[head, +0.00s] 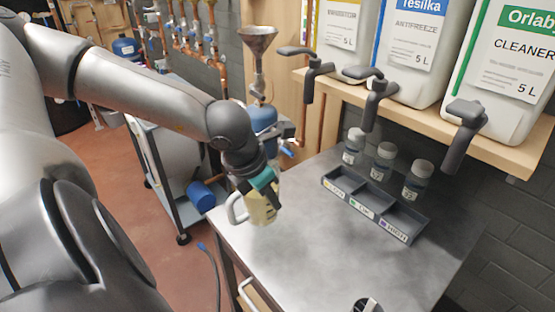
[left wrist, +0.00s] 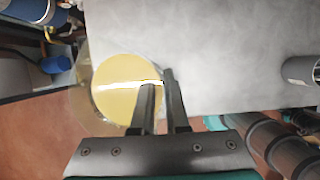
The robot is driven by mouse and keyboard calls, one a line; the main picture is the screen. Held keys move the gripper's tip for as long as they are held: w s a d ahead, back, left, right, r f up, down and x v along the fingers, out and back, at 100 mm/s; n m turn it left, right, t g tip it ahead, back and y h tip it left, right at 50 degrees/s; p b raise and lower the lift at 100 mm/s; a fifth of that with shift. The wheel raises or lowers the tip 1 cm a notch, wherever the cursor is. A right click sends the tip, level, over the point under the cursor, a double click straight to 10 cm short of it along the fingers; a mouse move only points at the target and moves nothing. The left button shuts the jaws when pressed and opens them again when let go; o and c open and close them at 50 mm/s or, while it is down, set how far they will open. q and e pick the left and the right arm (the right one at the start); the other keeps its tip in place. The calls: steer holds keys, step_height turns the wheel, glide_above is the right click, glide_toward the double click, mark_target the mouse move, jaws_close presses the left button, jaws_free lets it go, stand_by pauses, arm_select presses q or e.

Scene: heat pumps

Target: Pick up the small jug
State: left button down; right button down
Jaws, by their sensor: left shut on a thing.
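The small jug (head: 263,210) is clear with a white handle on its left side and pale yellow liquid inside. It is at the left edge of the metal worktop in the head view. I cannot tell whether its base touches the top. My left gripper (head: 262,186) comes down on it from above. In the left wrist view the jug (left wrist: 112,100) shows from above, and my left gripper (left wrist: 161,78) is shut on its wall, one finger over the yellow inside and one outside.
A grey tray (head: 375,216) with labelled compartments lies on the worktop (head: 300,255), with several small lidded bottles (head: 384,162) behind it. Large canisters (head: 505,70) with dark taps stand on a wooden shelf (head: 430,105). A trolley (head: 160,170) stands left. The worktop's front middle is clear.

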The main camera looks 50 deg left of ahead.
mark_target(265, 216)
arm_select(q)
steer(key=shift+s, duration=1.7)
steer(key=shift+r, duration=0.1)
